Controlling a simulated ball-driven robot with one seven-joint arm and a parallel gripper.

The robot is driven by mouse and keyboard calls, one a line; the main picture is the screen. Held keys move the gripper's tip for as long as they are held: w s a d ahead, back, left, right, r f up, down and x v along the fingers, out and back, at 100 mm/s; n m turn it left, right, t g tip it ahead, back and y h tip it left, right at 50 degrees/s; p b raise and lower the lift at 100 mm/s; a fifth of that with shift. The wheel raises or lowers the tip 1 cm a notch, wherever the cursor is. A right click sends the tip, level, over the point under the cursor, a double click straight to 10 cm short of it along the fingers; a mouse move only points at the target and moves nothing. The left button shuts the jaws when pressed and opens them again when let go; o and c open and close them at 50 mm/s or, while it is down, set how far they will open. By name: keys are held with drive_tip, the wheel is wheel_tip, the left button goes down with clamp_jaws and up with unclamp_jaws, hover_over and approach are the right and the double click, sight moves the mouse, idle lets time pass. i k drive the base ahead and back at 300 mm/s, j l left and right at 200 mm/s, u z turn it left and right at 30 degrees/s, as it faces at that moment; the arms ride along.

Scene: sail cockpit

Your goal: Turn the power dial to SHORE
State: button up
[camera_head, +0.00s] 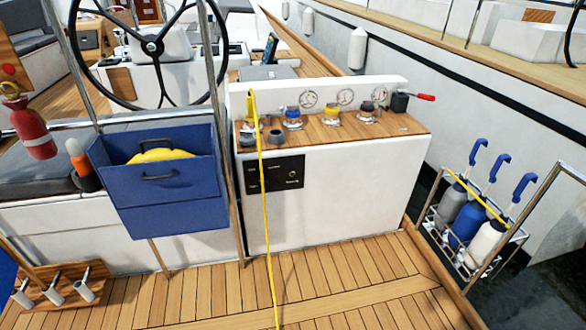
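A black panel (275,175) is set in the front face of the white console (340,195), below its wooden ledge. A small light-coloured round knob (292,174) sits on the panel's right half and may be the power dial. Small light lettering surrounds it, too small to read. I cannot tell which way the knob points or which label reads SHORE. A yellow line hangs down just left of the panel's middle and covers a thin strip of it. My gripper is not in view.
The yellow line (265,235) runs from the console top down to the deck. Several coloured caps, including a yellow one (331,114), and a red-handled lever (422,97) line the ledge. The teak deck (330,275) in front is mostly clear.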

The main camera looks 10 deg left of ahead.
sight(265, 178)
drive_tip(key=i+j+u, duration=0.1)
drive_tip(key=j, duration=0.35)
drive_tip(key=i+j+u, duration=0.1)
drive_tip(key=i+j, duration=0.2)
drive_tip(key=i+j+u, duration=0.1)
drive_tip(key=j, duration=0.4)
drive_tip(key=i+j, duration=0.5)
drive_tip(key=i, duration=0.35)
drive_tip(key=i+j, duration=0.1)
drive_tip(key=i, duration=0.4)
